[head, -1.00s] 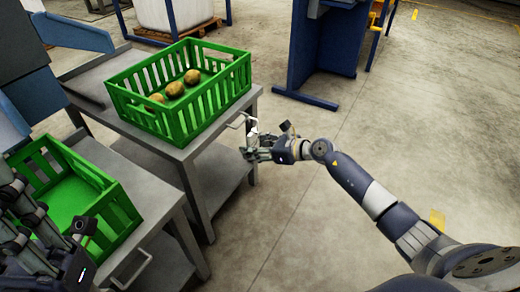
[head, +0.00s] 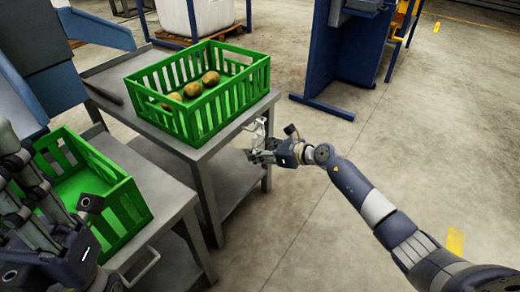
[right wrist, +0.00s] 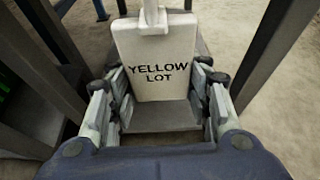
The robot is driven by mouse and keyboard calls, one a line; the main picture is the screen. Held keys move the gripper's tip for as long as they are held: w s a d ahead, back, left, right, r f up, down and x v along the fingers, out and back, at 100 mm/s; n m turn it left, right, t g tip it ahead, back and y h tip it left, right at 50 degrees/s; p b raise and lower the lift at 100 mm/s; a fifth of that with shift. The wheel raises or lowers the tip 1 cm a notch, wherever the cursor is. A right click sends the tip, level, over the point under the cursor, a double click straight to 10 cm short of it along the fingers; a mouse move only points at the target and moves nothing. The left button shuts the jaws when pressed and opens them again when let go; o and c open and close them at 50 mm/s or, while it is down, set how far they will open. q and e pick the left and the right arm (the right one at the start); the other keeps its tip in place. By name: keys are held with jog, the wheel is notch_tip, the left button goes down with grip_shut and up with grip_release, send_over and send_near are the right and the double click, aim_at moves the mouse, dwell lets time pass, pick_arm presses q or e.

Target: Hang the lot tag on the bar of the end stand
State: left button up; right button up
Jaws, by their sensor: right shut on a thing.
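My right gripper (head: 258,156) is at the right end of the nearer-middle steel stand (head: 205,151). In the right wrist view its fingers (right wrist: 160,105) are shut on the white lot tag (right wrist: 158,65), which reads "YELLOW LOT". The tag's hook (right wrist: 153,17) runs up out of the top of that view. In the head view the tag (head: 260,131) is small and pale, close to the bar (head: 248,127) on the stand's end. I cannot tell whether the hook touches the bar. My left gripper (head: 35,205) is at the lower left; its fingertips are unclear.
A green crate (head: 200,115) with several potatoes stands on the stand. Another green crate (head: 128,205) sits on a lower-left stand with its own end bar (head: 140,268). A blue machine frame (head: 340,60) stands behind. The floor right of the stand is clear.

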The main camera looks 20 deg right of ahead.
jog(key=o, duration=1.1)
jog(key=shift+c, duration=0.2)
jog(key=v, duration=1.2)
jog(key=shift+s+d+f, duration=0.1)
